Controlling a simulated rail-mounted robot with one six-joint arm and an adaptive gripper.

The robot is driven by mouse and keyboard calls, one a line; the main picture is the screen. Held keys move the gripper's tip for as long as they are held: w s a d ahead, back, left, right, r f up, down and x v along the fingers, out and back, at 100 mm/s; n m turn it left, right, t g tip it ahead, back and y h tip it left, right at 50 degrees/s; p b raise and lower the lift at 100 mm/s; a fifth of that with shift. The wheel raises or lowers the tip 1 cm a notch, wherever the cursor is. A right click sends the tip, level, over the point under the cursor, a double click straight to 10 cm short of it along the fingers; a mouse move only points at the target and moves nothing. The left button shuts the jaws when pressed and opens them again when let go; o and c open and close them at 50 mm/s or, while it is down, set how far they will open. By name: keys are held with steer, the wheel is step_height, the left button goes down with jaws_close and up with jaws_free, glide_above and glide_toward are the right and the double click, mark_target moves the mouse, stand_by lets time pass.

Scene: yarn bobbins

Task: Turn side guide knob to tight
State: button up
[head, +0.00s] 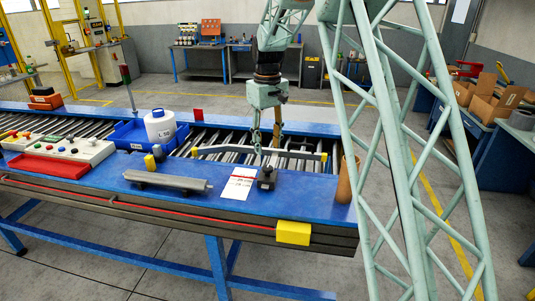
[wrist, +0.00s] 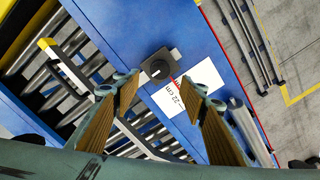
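The black side guide knob (head: 266,178) sits on a dark square block on the blue table edge beside the roller conveyor. In the wrist view the knob (wrist: 160,67) is round, with a small pale mark on top. The side guide (head: 225,149) is a grey bar over the rollers; its yellow end (wrist: 47,43) shows in the wrist view. My gripper (head: 267,148) is above the knob, pointing down. In the wrist view my gripper (wrist: 157,86) is open and empty, with the knob just beyond the fingertips, apart from them.
A white card (wrist: 190,90) marked "22 cm" lies beside the knob.

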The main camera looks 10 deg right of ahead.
steer(key=shift+r, duration=1.3)
steer(key=s+r+m+t+b, duration=0.1)
steer(key=s+r, duration=0.4)
steer(key=s, duration=0.5)
steer(key=s+r+b, duration=0.2)
steer(key=s+r, duration=0.3)
steer(key=s, duration=0.5)
steer(key=s+r+m+t+b, duration=0.1)
steer(key=s+r, duration=0.4)
steer(key=s, duration=0.5)
steer(key=s+f+m+t+b, duration=0.1)
steer(key=s+f+b, duration=0.1)
steer(key=s, duration=1.2)
steer(key=s+f+m+t+b, duration=0.1)
steer(key=s+f, duration=0.4)
steer(key=s, duration=0.9)
steer(key=shift+s+f+b, duration=0.25)
steer(key=shift+s+b, duration=0.1)
steer(key=shift+b, duration=0.2)
